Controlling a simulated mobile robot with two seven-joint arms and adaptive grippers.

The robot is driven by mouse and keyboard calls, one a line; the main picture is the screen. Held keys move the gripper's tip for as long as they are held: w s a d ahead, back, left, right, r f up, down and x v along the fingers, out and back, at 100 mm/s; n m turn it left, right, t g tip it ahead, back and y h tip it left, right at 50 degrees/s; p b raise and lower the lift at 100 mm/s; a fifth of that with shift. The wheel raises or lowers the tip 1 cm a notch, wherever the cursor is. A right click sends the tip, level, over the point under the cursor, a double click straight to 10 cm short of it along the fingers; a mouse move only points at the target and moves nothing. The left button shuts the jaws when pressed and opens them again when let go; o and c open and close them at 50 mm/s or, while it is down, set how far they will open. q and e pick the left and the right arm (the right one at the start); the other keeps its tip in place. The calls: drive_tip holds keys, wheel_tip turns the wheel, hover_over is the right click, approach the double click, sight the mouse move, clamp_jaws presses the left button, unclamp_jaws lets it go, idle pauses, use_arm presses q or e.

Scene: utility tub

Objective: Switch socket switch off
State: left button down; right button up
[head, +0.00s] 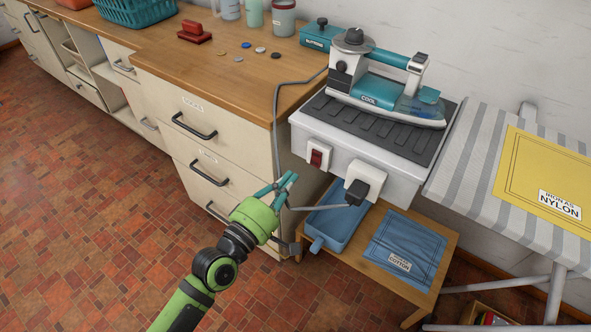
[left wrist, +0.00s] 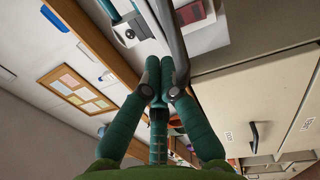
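The socket switch (head: 317,158) is a red rocker in a white plate on the front face of the white iron station (head: 338,140). To its right, a black plug (head: 356,192) sits in a white socket (head: 371,173), with a cord running left behind my gripper. My left gripper (head: 287,179) is below and left of the switch, apart from it, with its teal fingers pointing up. In the left wrist view its fingertips (left wrist: 160,65) are together with nothing seen between them. Which way the rocker is tipped is too small to tell. My right gripper is not in view.
An iron (head: 385,99) rests on the station. A grey cable (head: 276,125) hangs down the drawer unit (head: 195,115) at left. Below are a blue tray (head: 345,222) and blue cloth (head: 405,250) on a low wooden table. A striped ironing board (head: 478,165) is at right. Open floor lies at left.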

use_arm(q)
drive_tip(key=v, duration=0.4)
drive_tip(key=shift+s+a+r, duration=0.2)
drive_tip(key=shift+s+r, duration=0.15)
drive_tip(key=shift+s, duration=0.05)
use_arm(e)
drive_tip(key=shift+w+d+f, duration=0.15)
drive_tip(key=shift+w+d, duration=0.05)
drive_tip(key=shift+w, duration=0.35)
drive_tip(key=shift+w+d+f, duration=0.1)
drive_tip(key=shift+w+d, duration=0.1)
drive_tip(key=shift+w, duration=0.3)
